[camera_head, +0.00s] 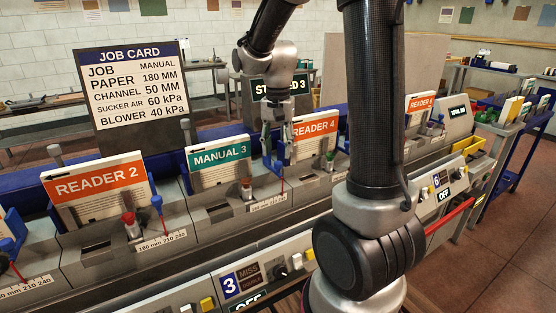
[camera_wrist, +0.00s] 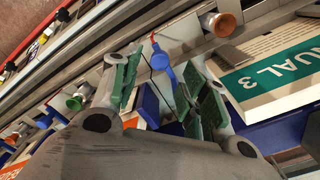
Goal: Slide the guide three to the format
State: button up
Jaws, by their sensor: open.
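Guide three is a blue guide at the MANUAL 3 station. In the wrist view its blue handle (camera_wrist: 164,66) lies between my gripper's open, green-padded fingers (camera_wrist: 163,72), with a gap visible on the sides. In the head view my gripper (camera_head: 277,153) points down over the guide, just right of the MANUAL 3 booklet (camera_head: 219,156), and hides most of the handle. The guide's red pointer (camera_head: 282,186) stands near the right end of the format scale (camera_head: 268,202). The job card (camera_head: 130,85) gives paper as 180 MM.
A READER 2 booklet (camera_head: 97,189) with its blue guide knob (camera_head: 157,201) stands left. A READER 4 booklet (camera_head: 314,130) is close right of my gripper. A brown-orange knob (camera_head: 246,184) stands left of the pointer. A control panel (camera_head: 245,284) runs along the front.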

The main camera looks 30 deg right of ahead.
aim_at(278, 162)
jog(key=shift+f, duration=2.2)
grip_shut()
